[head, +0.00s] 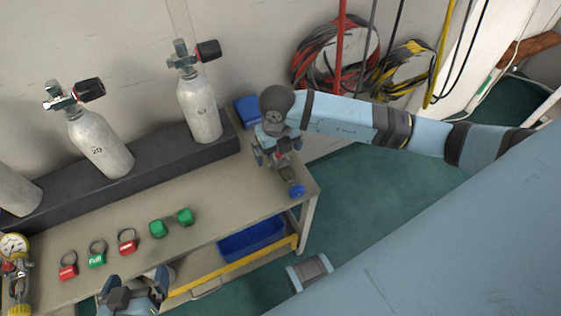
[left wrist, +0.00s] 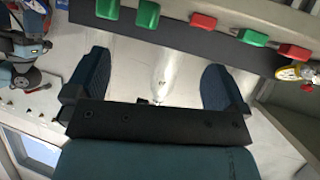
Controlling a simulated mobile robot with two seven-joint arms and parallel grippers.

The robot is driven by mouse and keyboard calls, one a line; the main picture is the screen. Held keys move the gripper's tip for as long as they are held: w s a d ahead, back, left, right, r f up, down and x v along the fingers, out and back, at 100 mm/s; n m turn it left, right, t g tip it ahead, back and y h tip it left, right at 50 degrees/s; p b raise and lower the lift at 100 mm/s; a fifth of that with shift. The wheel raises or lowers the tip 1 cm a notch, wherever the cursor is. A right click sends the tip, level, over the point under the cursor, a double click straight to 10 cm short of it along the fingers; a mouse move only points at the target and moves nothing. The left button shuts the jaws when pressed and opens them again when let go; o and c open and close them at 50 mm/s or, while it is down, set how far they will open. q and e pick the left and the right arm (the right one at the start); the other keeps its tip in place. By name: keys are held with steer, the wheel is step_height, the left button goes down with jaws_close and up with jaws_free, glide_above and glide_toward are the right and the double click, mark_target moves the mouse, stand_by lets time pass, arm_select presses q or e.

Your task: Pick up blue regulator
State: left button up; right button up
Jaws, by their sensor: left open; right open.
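The blue regulator (head: 296,190) lies near the right end of the bench, its round blue end toward the bench corner. Its rear part is partly hidden by my right gripper (head: 279,153), which is open and directly above or around it; I cannot tell whether the fingers touch it. My left gripper (head: 134,290) is open and empty at the bench's front edge, below the tags. In the left wrist view its two fingers (left wrist: 155,88) are spread wide. My right arm shows at the left of that view, but the regulator cannot be made out there.
Several red and green tags (head: 127,241) lie on the bench (head: 225,203). Grey cylinders (head: 201,108) stand in a dark rack behind. A yellow-gauge regulator (head: 15,250) is at far left. A blue box (head: 247,111) sits at the back; a blue bin (head: 252,239) is below.

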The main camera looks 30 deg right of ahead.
mark_target(280, 160)
steer(key=f, duration=0.2)
steer(key=f+b, duration=0.1)
steer(key=f, duration=0.2)
steer(key=shift+s+d+f, duration=0.1)
steer(key=shift+d+f, duration=0.1)
steer(key=shift+r, duration=0.1)
steer(key=c, duration=1.3)
step_height(280, 160, up, 20)
steer(key=p, duration=0.3)
steer(key=shift+s, duration=0.1)
